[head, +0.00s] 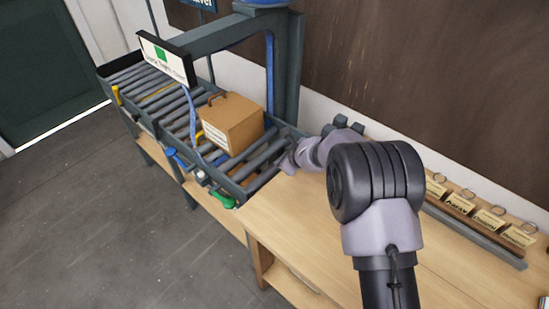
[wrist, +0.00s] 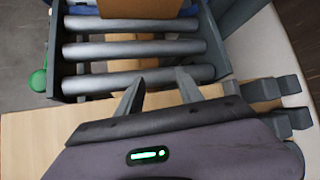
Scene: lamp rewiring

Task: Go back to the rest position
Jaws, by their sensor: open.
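My gripper (wrist: 158,92) shows in the wrist view with its two fingers apart and nothing between them. It is over the near end of the roller conveyor (wrist: 140,77), where the rollers meet the wooden bench. In the head view my gripper (head: 288,162) is partly hidden by my own arm, which reaches over the bench to the conveyor's end. A cardboard box (head: 232,122) with a handle and a white label sits on the rollers, apart from the gripper. Its lower edge (wrist: 140,9) shows at the top of the wrist view.
A grey frame (head: 288,75) and a sign (head: 166,60) stand over the conveyor. Green (head: 222,199) and blue (head: 177,158) levers line its front side. Several tags (head: 476,207) stand in a rack at the back of the bench (head: 460,262). The bench's front part looks clear.

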